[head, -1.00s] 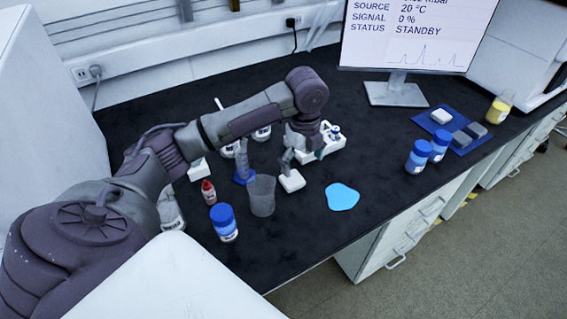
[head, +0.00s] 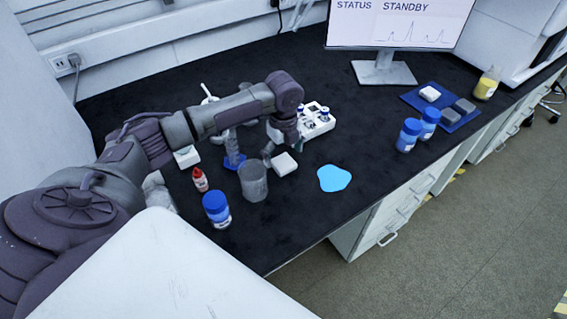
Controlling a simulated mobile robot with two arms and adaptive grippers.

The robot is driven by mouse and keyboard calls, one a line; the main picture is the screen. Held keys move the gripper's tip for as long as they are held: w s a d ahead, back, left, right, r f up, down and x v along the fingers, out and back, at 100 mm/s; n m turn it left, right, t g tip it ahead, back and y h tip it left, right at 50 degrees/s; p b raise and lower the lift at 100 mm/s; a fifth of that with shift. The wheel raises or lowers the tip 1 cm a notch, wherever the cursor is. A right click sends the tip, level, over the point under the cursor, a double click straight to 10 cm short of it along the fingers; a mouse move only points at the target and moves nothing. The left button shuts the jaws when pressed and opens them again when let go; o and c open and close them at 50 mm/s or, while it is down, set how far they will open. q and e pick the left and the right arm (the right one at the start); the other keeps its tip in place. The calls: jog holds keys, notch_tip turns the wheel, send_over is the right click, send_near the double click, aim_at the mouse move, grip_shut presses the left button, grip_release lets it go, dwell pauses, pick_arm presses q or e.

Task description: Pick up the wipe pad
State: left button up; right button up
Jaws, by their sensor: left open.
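A white wipe pad (head: 284,164) lies flat on the black bench top, left of a blue puddle (head: 334,178). My left gripper (head: 283,149) is open, pointing down just behind and above the pad, with one finger by the pad's left edge. Nothing shows between its fingers. I cannot tell whether a finger touches the pad. My right gripper is not in view.
A grey beaker (head: 253,182), a blue-capped jar (head: 216,209) and a red-topped bottle (head: 200,180) stand left of the pad. A white vial rack (head: 318,125) is behind it. Two blue jars (head: 408,135) stand right. The bench front beside the puddle is clear.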

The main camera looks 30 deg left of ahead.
aim_at(283, 164)
pick_arm(q)
notch_tip(283, 164, down, 3)
jog(key=shift+r, duration=0.2)
jog(key=shift+c, duration=0.9)
jog(key=c, duration=0.8)
jog(key=shift+o, duration=0.2)
jog(key=shift+r, duration=0.1)
